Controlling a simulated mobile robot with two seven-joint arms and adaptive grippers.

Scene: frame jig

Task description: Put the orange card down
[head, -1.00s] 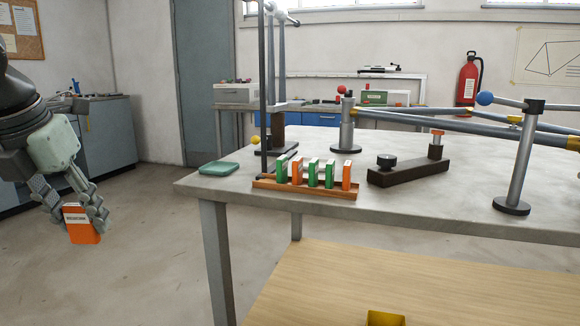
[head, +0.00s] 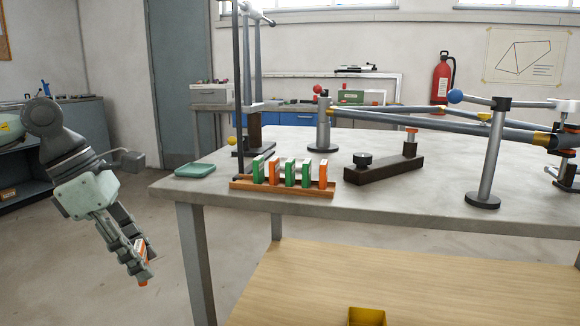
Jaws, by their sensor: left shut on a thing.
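My left gripper (head: 138,262) hangs fingers down in the head view, left of the table's front left leg. It is shut on the orange card (head: 143,283), which shows mostly edge-on, largely hidden behind the fingers, with an orange tip and a pale part in sight. The card is in the air, below the height of the table top and apart from the table. My right gripper is not in view.
The grey table (head: 230,212) has a wooden rack (head: 282,188) with several green and orange cards near its front edge. A green pad (head: 195,170) lies at the left corner. A dark bar fixture (head: 384,168) and a metal post (head: 490,160) stand further right. A wooden shelf (head: 350,270) lies below.

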